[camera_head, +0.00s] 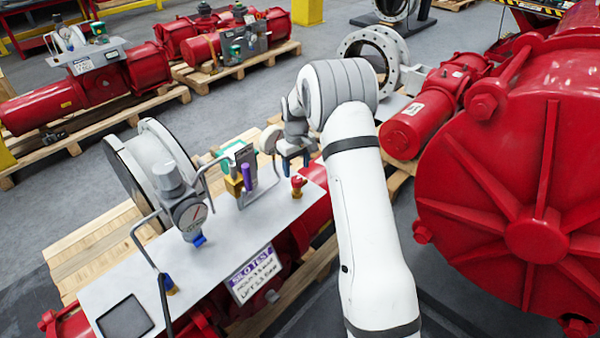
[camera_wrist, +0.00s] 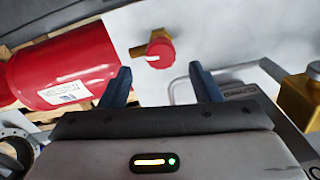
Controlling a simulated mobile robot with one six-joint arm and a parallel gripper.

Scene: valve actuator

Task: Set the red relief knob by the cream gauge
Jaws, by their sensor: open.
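The red relief knob (camera_head: 298,183) sits on a brass fitting at the right end of the pale panel. It also shows in the wrist view (camera_wrist: 159,51), just beyond the gap between my fingertips. My gripper (camera_wrist: 162,72) is open, with its two dark blue fingers apart and nothing between them. In the head view my gripper (camera_head: 292,160) is just above and behind the knob, partly hidden by my wrist.
A purple and yellow valve (camera_head: 245,178) and a metal bracket stand on the panel (camera_head: 125,280) left of the knob. A bent grey handle (camera_head: 160,255) rises near the gauge. A large red actuator (camera_head: 530,180) fills the right side. A red cylinder (camera_wrist: 65,65) lies left of my fingers.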

